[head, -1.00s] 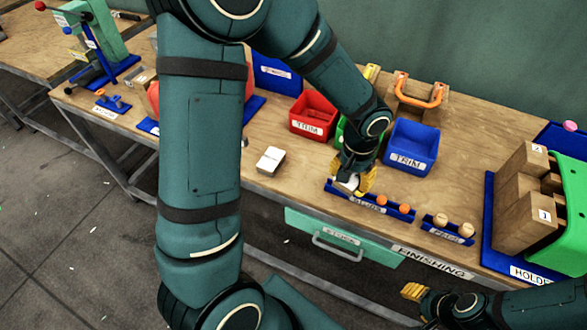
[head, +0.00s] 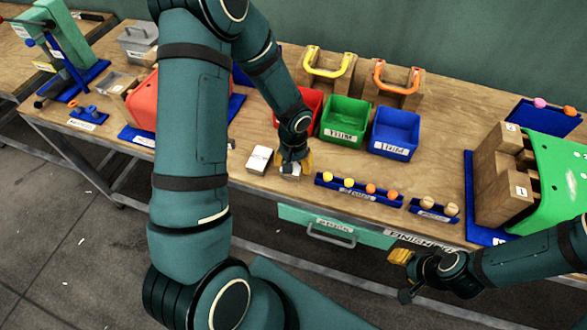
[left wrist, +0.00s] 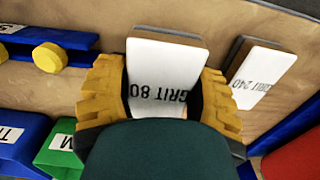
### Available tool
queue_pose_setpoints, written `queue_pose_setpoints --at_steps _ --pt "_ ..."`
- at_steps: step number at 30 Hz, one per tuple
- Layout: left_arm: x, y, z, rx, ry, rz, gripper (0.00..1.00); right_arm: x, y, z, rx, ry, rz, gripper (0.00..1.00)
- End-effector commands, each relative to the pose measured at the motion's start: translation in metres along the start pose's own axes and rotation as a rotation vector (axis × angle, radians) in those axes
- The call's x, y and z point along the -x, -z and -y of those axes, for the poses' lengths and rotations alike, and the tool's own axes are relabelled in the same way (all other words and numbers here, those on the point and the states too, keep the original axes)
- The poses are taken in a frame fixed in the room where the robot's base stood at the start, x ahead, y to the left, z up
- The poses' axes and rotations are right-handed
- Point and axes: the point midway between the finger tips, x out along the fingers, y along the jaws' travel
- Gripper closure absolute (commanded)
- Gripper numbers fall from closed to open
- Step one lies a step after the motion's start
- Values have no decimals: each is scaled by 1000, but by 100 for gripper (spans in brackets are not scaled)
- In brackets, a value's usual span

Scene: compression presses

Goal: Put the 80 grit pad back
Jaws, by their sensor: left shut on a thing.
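My left gripper (left wrist: 165,95) is shut on the 80 grit pad (left wrist: 165,65), a white block marked "GRIT 80" with a brown edge, held between its two yellow fingers. In the head view, the left gripper (head: 294,165) is low over the bench, and the pad (head: 291,170) is partly hidden by it. Whether the pad touches the bench I cannot tell. The 240 grit pad (left wrist: 258,78) lies close beside it; it also shows in the head view (head: 260,159), just left of the gripper. My right gripper (head: 402,258) is in front of the bench; its fingers are too small to judge.
A blue tray (head: 357,195) of yellow and orange plugs stands just right of the left gripper. Red, green (head: 345,121) and blue (head: 395,132) bins stand behind. The green drawer (head: 320,226) is below the bench edge. A green fixture (head: 553,185) is at right.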

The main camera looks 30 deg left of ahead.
Motion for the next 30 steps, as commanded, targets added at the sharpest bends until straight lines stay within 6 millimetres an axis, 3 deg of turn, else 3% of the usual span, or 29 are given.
queue_pose_setpoints --at_steps 5,17,18,19,30 --pt "-25 -1 0 0 1 3 76 -4 -1 -1 0 -1 0 53" --pt "-30 0 0 0 0 0 76 -8 -1 -2 0 -1 0 53" --pt "-30 0 0 0 0 0 37 -8 -1 -3 0 -2 0 53" --pt "-29 0 0 0 0 0 26 -7 -1 -2 0 -2 0 53" --pt "-27 0 0 0 0 0 26 -5 0 -2 0 -1 0 53"
